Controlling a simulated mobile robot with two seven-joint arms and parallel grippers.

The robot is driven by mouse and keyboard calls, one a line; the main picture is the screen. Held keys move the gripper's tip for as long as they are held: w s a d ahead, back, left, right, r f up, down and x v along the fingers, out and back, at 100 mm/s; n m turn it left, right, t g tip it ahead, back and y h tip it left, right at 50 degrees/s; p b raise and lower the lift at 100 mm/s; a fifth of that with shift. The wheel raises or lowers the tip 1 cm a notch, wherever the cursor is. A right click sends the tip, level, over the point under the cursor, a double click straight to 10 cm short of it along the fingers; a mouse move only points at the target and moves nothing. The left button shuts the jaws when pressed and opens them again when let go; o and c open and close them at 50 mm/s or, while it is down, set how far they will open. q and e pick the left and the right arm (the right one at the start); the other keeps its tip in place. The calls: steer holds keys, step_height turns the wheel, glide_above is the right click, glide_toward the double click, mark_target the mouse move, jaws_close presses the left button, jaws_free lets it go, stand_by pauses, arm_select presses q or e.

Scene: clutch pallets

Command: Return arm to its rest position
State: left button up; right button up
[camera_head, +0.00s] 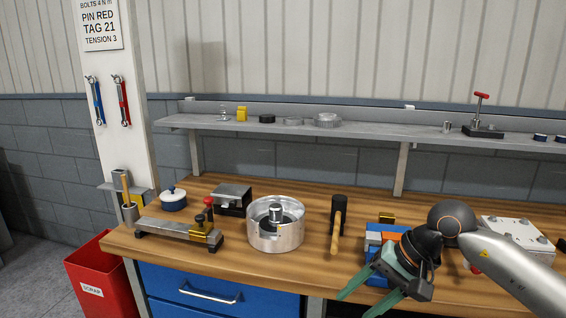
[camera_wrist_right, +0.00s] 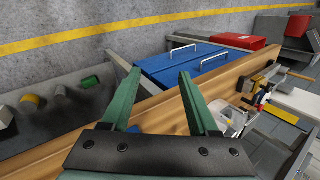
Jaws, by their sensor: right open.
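My right arm (camera_head: 515,265) comes in from the right in the head view. Its right gripper (camera_head: 355,304) is open, with green fingers spread and nothing between them. It hangs at the front edge of the wooden workbench (camera_head: 330,268), in front of the blue bin with orange and grey pieces (camera_head: 372,240), and partly hides it. In the right wrist view the open gripper (camera_wrist_right: 159,76) points past the bench edge toward the blue drawers (camera_wrist_right: 200,62). My left gripper is not in view.
A shelf (camera_head: 370,130) runs behind. A red scrap bin (camera_head: 105,280) stands at left.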

steer(key=s+a+r+m+y+p, duration=0.1)
steer(key=s+a+r+m+y, duration=0.15)
steer(key=a+m+y, duration=0.4)
steer(key=s+a+r+m+y+p, duration=0.1)
steer(key=s+a+m+y+p, duration=0.1)
steer(key=s+a+m+y, duration=0.35)
steer(key=w+d+f+n+t+h+p, duration=0.1)
steer(key=d+f+n+t+h, duration=0.3)
steer(key=n, duration=0.7)
steer(key=w+d+f+n+t+h+p, duration=0.1)
steer(key=w+f+n+t+h, duration=0.15)
steer(key=n+t, duration=0.65)
steer(key=d+f+n+t+h+p, duration=0.1)
steer(key=d+f+n+t+h, duration=0.3)
steer(key=n, duration=1)
steer(key=s+d+f+m+g+h, duration=0.2)
steer(key=s+f+m+g, duration=0.2)
steer(key=s+f+m, duration=0.3)
steer(key=s+d+f+m+g+h+p, duration=0.1)
steer(key=s+d+f+m+g+h, duration=0.2)
steer(key=s+f+m, duration=0.4)
step_height(320, 180, down, 4)
steer(key=shift+s+d+r+g, duration=0.25)
steer(key=shift+s+d+g, duration=0.15)
steer(key=shift+g, duration=0.5)
